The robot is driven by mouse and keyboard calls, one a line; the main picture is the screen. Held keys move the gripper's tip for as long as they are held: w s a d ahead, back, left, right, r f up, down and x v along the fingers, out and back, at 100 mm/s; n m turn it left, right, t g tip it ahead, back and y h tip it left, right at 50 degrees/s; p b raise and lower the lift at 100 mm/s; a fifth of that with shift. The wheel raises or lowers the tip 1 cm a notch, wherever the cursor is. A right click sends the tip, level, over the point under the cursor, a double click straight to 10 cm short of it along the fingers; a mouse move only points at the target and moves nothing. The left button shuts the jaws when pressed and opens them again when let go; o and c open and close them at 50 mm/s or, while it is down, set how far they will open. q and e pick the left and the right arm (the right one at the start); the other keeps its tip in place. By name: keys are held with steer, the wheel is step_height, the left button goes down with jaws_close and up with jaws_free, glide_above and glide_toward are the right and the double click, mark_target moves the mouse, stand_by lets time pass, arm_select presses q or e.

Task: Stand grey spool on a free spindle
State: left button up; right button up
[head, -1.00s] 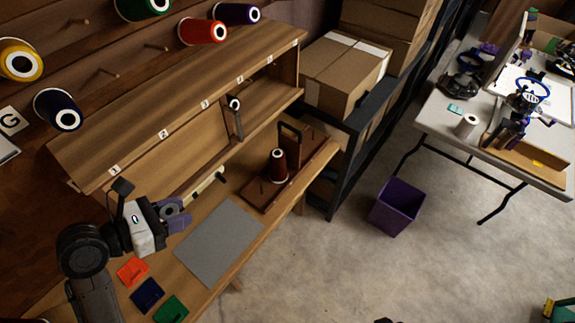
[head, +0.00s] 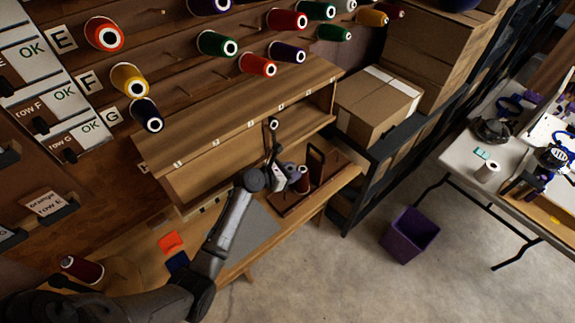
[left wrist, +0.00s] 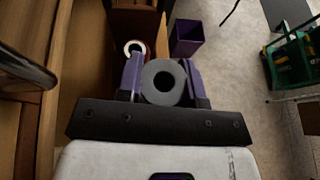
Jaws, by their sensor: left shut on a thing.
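The grey spool (left wrist: 163,98) is held between the purple fingers of my left gripper (left wrist: 163,77), its round end and dark bore facing the left wrist camera. In the head view my left gripper (head: 290,177) is over the wooden carrier with a handle (head: 325,171), close to a dark red spool (head: 304,183) standing on it. The dark red spool also shows just beyond the left finger in the left wrist view (left wrist: 134,47). I cannot make out a free spindle on the carrier; my gripper and arm cover part of it. My right gripper is not in view.
A slanted wooden shelf (head: 240,115) rises behind the bench, under wall pegs with coloured spools. A cardboard box (head: 378,102) stands on a dark rack at the right. A purple bin (head: 410,235) is on the floor. A grey mat (head: 258,228) lies under my arm.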

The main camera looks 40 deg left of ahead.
arm_select(q)
steer(key=shift+n+t+y, duration=0.4)
steer(key=shift+n+y, duration=0.4)
steer(key=shift+y, duration=0.1)
steer(key=f+b, duration=0.2)
steer(key=f, duration=0.2)
steer(key=a+f+b, duration=0.1)
steer(key=f+b, duration=0.2)
steer(key=f, duration=0.1)
steer(key=a+f+b, duration=0.1)
steer(key=f+b, duration=0.2)
steer(key=f, duration=0.2)
steer(key=shift+s+a, duration=0.1)
steer(key=shift+a, duration=0.05)
steer(key=shift+f+b, duration=0.75)
steer(key=shift+f, duration=0.05)
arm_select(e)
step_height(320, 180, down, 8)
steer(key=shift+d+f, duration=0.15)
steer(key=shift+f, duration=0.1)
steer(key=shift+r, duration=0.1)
arm_select(q)
steer(key=shift+p, duration=0.4)
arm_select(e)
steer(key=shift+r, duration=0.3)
arm_select(q)
steer(key=shift+f, duration=0.25)
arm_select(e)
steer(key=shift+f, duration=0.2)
